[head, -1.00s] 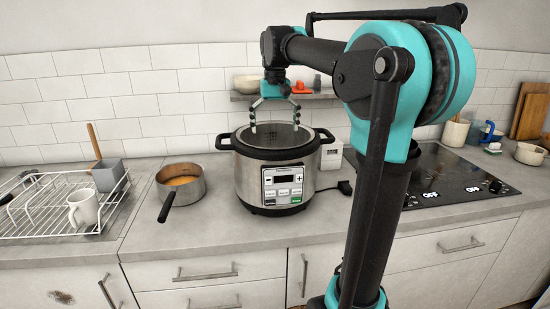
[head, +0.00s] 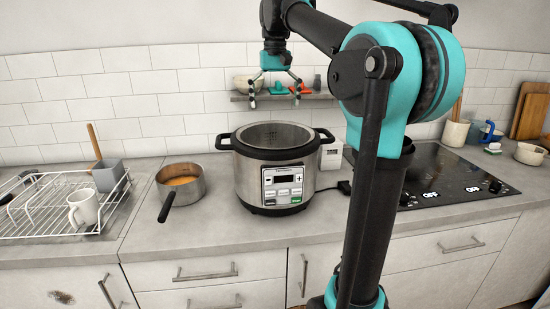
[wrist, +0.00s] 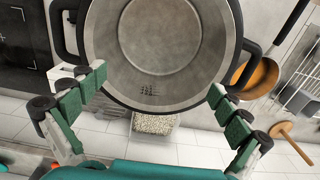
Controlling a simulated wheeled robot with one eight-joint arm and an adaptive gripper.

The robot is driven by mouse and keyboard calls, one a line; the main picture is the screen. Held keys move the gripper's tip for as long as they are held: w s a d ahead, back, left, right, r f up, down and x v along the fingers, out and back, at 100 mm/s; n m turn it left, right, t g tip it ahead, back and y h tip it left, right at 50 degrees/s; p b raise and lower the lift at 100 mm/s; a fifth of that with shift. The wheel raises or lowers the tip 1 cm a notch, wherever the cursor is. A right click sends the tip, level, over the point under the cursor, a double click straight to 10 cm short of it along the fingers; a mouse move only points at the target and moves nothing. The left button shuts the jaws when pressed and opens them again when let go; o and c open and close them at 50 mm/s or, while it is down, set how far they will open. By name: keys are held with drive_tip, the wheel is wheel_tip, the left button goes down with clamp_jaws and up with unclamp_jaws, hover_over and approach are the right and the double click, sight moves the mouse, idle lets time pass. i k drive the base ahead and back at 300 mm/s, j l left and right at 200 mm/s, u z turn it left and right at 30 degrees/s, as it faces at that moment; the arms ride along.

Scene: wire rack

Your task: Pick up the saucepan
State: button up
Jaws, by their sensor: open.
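The saucepan (head: 196,185) is a small metal pan with a black handle pointing to the front left. It stands on the counter left of the large cooker and holds something orange.
The open, empty-looking cooker (head: 250,185) stands beside the saucepan. A wire dish rack (head: 40,230) with a white mug (head: 84,208) is to the left. A shelf (head: 310,97) is on the wall behind my gripper. A black hob (head: 450,175) is at the right.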

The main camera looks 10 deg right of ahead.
sight(177, 196)
drive_tip(key=k+l, duration=0.3)
drive_tip(key=k, duration=0.15)
drive_tip(key=k+l, duration=0.3)
drive_tip(key=k, duration=0.15)
